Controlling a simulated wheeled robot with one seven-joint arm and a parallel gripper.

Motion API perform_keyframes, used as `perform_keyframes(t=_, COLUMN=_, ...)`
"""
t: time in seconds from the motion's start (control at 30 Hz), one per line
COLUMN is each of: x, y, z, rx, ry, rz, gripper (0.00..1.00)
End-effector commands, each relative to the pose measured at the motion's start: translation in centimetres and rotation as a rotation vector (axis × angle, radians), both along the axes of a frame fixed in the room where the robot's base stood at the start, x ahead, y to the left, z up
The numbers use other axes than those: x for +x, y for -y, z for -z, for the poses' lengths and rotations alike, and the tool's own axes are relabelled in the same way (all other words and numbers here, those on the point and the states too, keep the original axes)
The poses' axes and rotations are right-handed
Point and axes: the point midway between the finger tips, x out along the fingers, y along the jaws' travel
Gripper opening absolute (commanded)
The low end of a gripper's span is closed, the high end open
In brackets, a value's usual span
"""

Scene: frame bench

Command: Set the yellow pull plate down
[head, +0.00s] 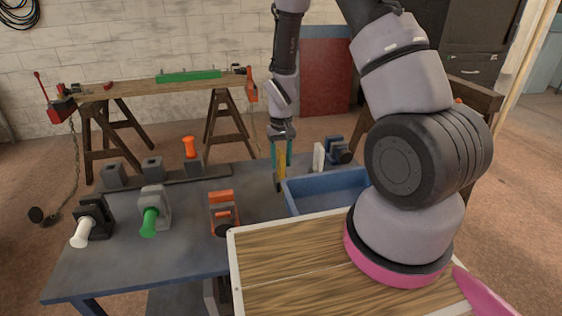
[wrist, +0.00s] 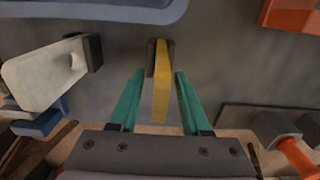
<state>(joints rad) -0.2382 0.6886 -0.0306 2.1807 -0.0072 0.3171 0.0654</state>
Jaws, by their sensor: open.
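The yellow pull plate (head: 282,161) stands upright on the blue-grey bench, just left of the blue tray. It also shows in the wrist view (wrist: 161,90), with a dark piece at its far end. My gripper (wrist: 160,73) is open, with its two teal fingers on either side of the plate. A gap shows between the plate and each finger. In the head view my gripper (head: 281,152) points down over the plate. The plate's foot appears to rest on the bench, though exact contact is hard to tell.
The blue tray (head: 294,199) is close on the right. A white plate (head: 318,157) stands behind it. An orange fixture (head: 222,208) and a green-handled block (head: 153,212) are on the left. An orange handle (head: 190,147) stands at the back. A wooden board (head: 290,258) lies in front.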

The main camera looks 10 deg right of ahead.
Motion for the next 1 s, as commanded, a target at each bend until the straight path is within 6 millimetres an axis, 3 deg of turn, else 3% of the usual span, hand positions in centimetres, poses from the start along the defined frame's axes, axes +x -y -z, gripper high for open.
perform_keyframes(t=0.5, x=0.1, y=0.0, z=-9.9, rx=0.001, ry=0.005, rz=-0.001, gripper=0.47)
perform_keyframes(t=0.87, x=0.0, y=0.0, z=-12.2, rx=0.002, ry=0.006, rz=0.003, gripper=0.47)
perform_keyframes(t=1.0, x=-0.2, y=0.5, z=-14.9, rx=0.021, ry=0.04, rz=0.029, gripper=0.47)
